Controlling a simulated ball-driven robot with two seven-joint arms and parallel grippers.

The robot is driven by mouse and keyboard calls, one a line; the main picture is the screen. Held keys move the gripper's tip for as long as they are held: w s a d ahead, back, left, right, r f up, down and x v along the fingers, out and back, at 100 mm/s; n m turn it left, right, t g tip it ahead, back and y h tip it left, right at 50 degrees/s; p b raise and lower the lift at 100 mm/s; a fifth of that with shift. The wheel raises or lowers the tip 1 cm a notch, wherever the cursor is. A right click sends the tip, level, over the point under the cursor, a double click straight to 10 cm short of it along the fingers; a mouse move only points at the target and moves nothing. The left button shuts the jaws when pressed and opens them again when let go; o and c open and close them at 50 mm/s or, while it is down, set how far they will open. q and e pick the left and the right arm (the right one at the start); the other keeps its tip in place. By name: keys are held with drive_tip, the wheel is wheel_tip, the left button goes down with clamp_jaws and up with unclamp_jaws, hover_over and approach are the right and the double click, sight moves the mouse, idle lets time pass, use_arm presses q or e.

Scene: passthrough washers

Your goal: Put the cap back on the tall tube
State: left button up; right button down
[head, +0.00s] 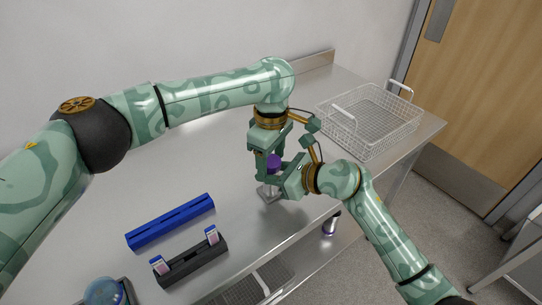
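A purple cap (274,161) shows between the fingers of my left gripper (268,164), which points down from above. The fingers are close against the cap's sides. A clear, square-based piece (269,192) stands on the steel table just below. The tall tube itself is mostly hidden by the grippers, so I cannot tell whether the cap touches it. My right gripper (280,178) comes in from the right at the height just under the cap. Its fingertips are largely hidden, and its grip on the tube is unclear.
A round blue-topped object (104,291) is at the bottom left. A wire basket (368,122) stands at the back right. The table's middle is clear.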

use_arm(q)
drive_tip(key=shift+r, duration=0.1)
drive_tip(key=shift+r, duration=2.15)
drive_tip(key=o, duration=0.6)
wheel_tip(320, 180, up, 12)
use_arm(e)
drive_tip(key=c, duration=0.9)
unclamp_jaws()
drive_tip(key=shift+c, duration=0.2)
